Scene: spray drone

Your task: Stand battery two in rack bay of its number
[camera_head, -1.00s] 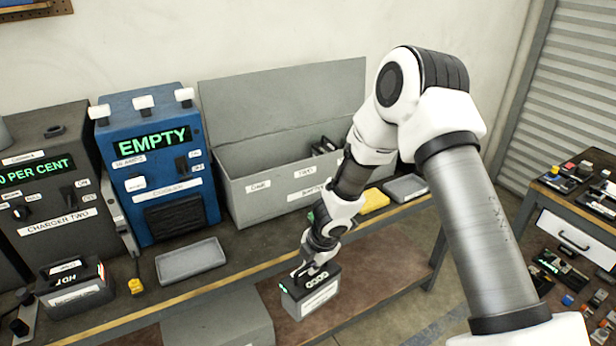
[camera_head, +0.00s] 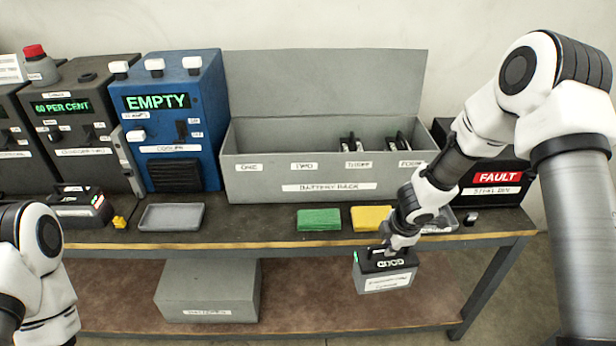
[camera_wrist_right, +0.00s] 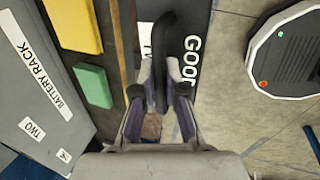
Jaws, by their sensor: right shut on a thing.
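My right gripper (camera_head: 396,246) is shut on the handle of a dark grey battery (camera_head: 386,275) with white labels and a small green light. It holds the battery upright in front of the bench edge, clear of the bench. In the right wrist view the gripper (camera_wrist_right: 160,95) closes around the black handle, and the battery's top (camera_wrist_right: 190,45) reads "GOOD". The grey battery rack (camera_head: 270,188) stands open on the bench, with bays labelled ONE, TWO and more. Bays one and two look empty; batteries (camera_head: 355,145) stand in the right-hand bays. My left gripper is out of view.
A blue cooler (camera_head: 170,110) reading EMPTY and a charger (camera_head: 80,135) stand left of the rack. A grey tray (camera_head: 171,217), green cloth (camera_head: 319,219) and yellow cloth (camera_head: 370,217) lie before it. A FAULT device (camera_head: 500,178) is at right.

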